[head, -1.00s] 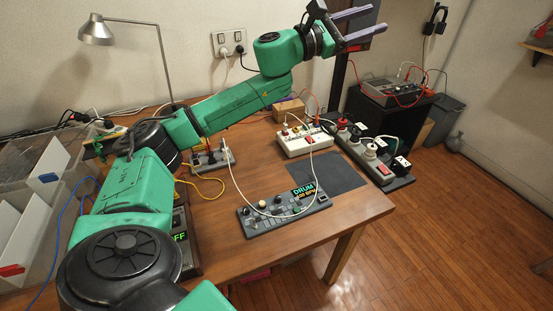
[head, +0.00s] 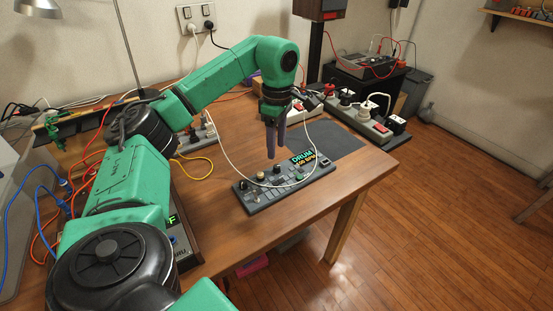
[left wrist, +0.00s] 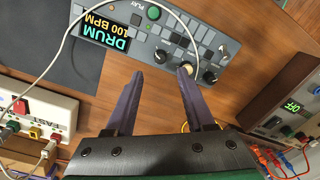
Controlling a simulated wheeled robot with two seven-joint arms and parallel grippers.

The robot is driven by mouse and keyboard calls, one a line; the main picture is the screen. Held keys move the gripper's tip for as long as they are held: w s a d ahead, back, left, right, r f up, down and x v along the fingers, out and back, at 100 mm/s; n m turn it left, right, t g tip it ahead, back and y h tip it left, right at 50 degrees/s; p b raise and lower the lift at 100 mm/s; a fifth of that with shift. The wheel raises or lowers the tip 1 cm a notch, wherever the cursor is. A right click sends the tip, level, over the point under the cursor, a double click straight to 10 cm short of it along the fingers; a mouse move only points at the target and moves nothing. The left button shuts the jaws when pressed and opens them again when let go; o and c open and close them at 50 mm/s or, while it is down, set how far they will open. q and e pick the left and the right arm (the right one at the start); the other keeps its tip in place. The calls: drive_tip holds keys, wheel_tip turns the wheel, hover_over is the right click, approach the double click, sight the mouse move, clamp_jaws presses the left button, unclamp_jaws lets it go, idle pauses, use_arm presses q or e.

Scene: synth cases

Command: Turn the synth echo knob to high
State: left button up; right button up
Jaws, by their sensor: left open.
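A grey synth case (head: 262,200) with a lit "DRUM 100 BPM" screen (head: 302,158) lies on the table. Knobs and buttons cover its top, among them a pale knob (head: 260,176). No echo label is readable, so I cannot tell which knob it names. My left gripper (head: 275,155) points down over the back of this case, open and empty. In the left wrist view the open fingers (left wrist: 160,76) reach toward the case's knobs, with a round knob (left wrist: 160,56) between and beyond the tips. Touch cannot be told. My right gripper is not in view.
A white cable (head: 237,161) loops across the drum case. A second case with a lit green display (head: 173,219) is partly behind my arm. A power strip (head: 372,128) and a dark mat (head: 338,144) lie right. Bare tabletop (head: 230,235) is in front.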

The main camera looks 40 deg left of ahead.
sight(276, 166)
use_arm(q)
wheel_tip(276, 166, down, 6)
drive_tip(key=shift+s+f, duration=0.1)
drive_tip(key=shift+f, duration=0.1)
